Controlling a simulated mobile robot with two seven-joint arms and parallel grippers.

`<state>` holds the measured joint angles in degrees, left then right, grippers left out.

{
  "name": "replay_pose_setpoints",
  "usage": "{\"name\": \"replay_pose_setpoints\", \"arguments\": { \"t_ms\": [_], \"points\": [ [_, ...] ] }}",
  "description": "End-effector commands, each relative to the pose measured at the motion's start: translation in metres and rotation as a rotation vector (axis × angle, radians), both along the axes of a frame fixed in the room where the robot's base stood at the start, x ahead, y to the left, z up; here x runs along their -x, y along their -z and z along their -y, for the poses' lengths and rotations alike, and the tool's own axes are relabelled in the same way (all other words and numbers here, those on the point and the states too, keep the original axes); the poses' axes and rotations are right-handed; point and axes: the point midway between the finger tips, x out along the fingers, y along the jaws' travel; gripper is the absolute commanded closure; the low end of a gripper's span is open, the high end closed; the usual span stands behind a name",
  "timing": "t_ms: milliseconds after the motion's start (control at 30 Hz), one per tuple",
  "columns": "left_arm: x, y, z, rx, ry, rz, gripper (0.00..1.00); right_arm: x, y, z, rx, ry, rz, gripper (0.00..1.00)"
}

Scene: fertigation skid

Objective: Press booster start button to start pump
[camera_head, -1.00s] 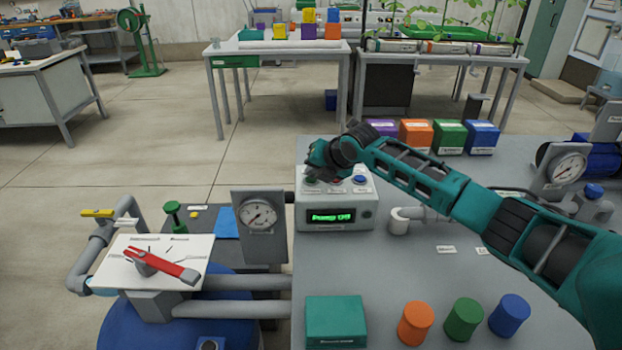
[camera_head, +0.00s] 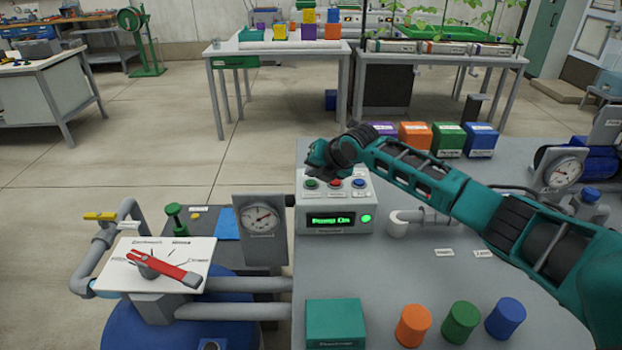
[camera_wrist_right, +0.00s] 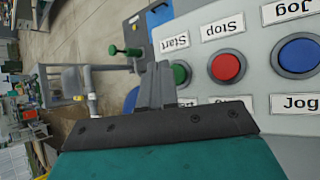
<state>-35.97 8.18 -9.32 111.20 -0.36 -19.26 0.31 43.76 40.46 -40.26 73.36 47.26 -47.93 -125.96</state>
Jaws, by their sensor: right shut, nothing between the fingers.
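The grey control box (camera_head: 300,217) stands on the bench with green, red and blue buttons on top. The green Start button (camera_head: 311,184) is at the left; it also shows in the right wrist view (camera_wrist_right: 180,73). The red Stop button (camera_head: 335,183) is in the middle and the blue Jog button (camera_head: 359,183) at the right. The display (camera_head: 331,219) reads "Pump On" and the round lamp (camera_head: 366,217) glows green. My right gripper (camera_head: 316,160) is shut and empty above the Start button, seemingly apart from it. My left gripper is out of view.
A pressure gauge (camera_head: 261,217) stands just left of the box. A red-handled selector (camera_head: 165,268) is at the lower left. Colored boxes (camera_head: 416,135) stand behind my right arm. Cylinders (camera_head: 460,321) and a teal block (camera_head: 335,322) are near the front.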

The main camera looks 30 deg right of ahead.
Motion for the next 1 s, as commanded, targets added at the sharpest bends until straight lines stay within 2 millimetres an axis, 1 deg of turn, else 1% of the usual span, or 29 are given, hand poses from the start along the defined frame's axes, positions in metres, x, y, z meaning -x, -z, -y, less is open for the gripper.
{"name": "replay_pose_setpoints", "arguments": {
  "t_ms": [267, 367, 567, 800, 1000],
  "points": [
    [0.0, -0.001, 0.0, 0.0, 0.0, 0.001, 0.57, 0.0, -0.001, 0.0, 0.0, 0.0, 0.001, 1.0],
    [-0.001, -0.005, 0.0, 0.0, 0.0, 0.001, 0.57, 0.0, -0.008, 0.0, 0.001, 0.0, 0.002, 1.0],
    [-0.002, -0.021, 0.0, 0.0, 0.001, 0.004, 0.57, 0.0, -0.028, 0.001, 0.001, 0.0, 0.001, 1.0],
    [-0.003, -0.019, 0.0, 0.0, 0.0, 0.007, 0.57, 0.0, -0.047, 0.0, 0.002, -0.001, 0.002, 1.0],
    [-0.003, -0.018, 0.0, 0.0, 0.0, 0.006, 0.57, 0.0, -0.05, 0.0, 0.0, -0.001, 0.002, 1.0]
  ]
}}
